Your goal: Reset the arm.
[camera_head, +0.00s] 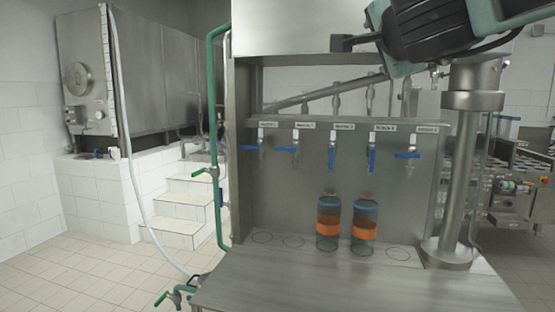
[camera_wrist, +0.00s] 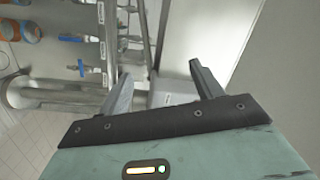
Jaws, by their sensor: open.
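My gripper (camera_wrist: 163,88) is open and empty in the wrist view, its two fingers apart with nothing between them. In the head view my arm comes in at the top right, and the gripper (camera_head: 352,42) points left in front of the upper part of the filler (camera_head: 290,28). Two bottles with orange and blue bands, the left bottle (camera_head: 328,226) and the right bottle (camera_head: 365,228), stand upright under the nozzles, well below my gripper. The handles of nozzle 3 (camera_head: 332,157) and nozzle 4 (camera_head: 372,160) hang down; the others lie sideways.
A steel counter (camera_head: 300,285) in front of the bottles is clear. A thick steel post (camera_head: 462,170) stands right of the filler, under my arm. A green pipe (camera_head: 213,120) runs up its left side. White steps (camera_head: 188,205) and a large steel tank (camera_head: 160,70) stand at the left.

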